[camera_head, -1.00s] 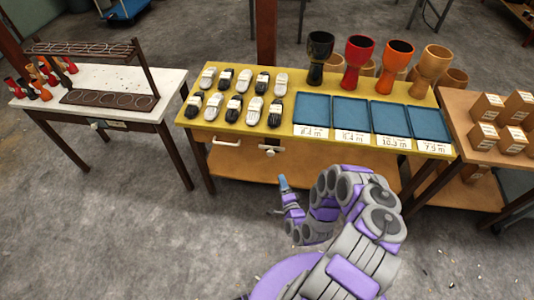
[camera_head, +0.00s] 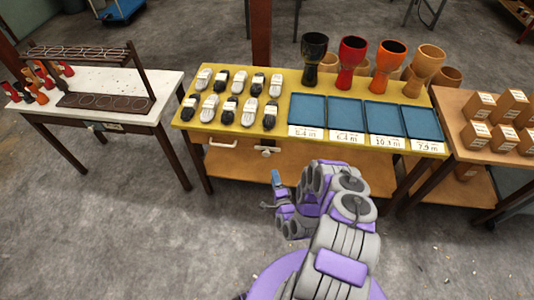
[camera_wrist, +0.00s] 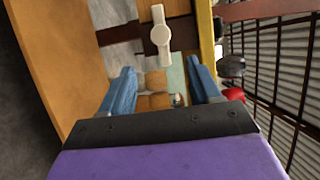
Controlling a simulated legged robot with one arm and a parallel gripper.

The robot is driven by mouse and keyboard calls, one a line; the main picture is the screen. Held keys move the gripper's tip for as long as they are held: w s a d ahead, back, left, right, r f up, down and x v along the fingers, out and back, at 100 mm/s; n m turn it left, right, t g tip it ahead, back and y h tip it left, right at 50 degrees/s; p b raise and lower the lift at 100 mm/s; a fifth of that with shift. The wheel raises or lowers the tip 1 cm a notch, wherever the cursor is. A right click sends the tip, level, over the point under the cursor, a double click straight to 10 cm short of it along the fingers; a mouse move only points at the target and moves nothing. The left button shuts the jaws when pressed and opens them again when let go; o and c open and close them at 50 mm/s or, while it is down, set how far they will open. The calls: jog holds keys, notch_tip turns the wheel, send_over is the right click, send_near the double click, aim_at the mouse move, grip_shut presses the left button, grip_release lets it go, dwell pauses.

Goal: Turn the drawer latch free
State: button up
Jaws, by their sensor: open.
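The drawer latch (camera_head: 266,150) is a white bar with a round hub on the front of the yellow table, right of a white drawer handle (camera_head: 222,144). Its bar lies about level, along the table edge. In the wrist view the latch (camera_wrist: 160,36) shows ahead, roughly centred between the fingers, its bar upright in that picture. My gripper (camera_head: 270,190) is open and empty, in front of and below the latch, apart from it. In the wrist view my gripper's two blue fingers (camera_wrist: 160,68) are spread wide. The wrist view does not show the handle.
The yellow table (camera_head: 283,78) carries black and white items, blue trays and goblet drums. An orange shelf (camera_head: 330,168) lies below it. A white table (camera_head: 170,80) stands left, a table with boxes (camera_head: 450,100) right. Grey floor is clear in front.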

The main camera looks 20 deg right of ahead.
aim_at(267, 156)
jog(key=b+x, duration=0.1)
jog(key=x, duration=0.3)
jog(key=b+x, duration=0.1)
jog(key=x, duration=0.4)
jog(key=b+x, duration=0.1)
jog(key=x, duration=0.4)
jog(key=shift+w+a+b, duration=0.2)
jog(key=shift+a+b, duration=0.05)
jog(key=shift+b, duration=0.1)
jog(key=c, duration=1)
